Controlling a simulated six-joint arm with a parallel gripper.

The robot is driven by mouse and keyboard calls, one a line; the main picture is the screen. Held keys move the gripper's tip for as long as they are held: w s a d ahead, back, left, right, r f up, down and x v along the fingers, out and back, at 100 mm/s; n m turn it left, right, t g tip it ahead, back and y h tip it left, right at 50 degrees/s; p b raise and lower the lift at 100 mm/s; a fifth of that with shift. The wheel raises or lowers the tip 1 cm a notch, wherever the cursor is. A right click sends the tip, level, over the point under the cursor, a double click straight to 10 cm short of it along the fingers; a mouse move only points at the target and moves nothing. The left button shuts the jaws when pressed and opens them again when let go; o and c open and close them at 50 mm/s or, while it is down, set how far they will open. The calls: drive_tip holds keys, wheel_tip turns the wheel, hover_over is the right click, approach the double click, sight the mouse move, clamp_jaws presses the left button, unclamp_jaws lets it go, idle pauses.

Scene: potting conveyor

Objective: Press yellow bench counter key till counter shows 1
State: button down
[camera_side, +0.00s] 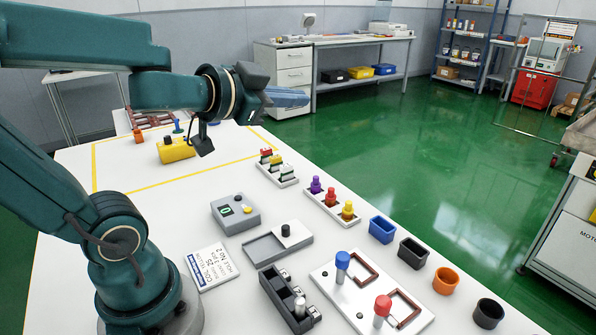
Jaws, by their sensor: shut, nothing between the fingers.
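The bench counter (235,213) is a grey box on the white table, left of the middle. Its small display (226,211) is lit green and seems to show 0, though the digit is tiny. The yellow key (248,210) is on its top right of the display, with a dark button behind. My gripper (302,98) is high at the end of my arm, above and beyond the counter, seemingly pointing right. It is shut and empty, well apart from the key. The fingertips are hard to make out.
A grey tray with a black knob (286,231) stands just in front of the counter. Racks with coloured pegs (333,207) stand to the right. A yellow block (176,150) sits behind, inside yellow tape. A printed card (211,267) lies in front. Bare table surrounds the counter's left side.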

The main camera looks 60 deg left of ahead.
drive_tip(key=m, duration=0.1)
drive_tip(key=m+g+h, duration=0.3)
drive_tip(key=m+g, duration=0.1)
drive_tip(key=g, duration=0.3)
hover_over(244, 210)
wheel_tip(244, 210, down, 13)
drive_tip(key=shift+r+y, duration=0.2)
drive_tip(key=shift+y, duration=0.1)
drive_tip(key=shift+f, duration=4.4)
drive_tip(key=shift+f, duration=0.45)
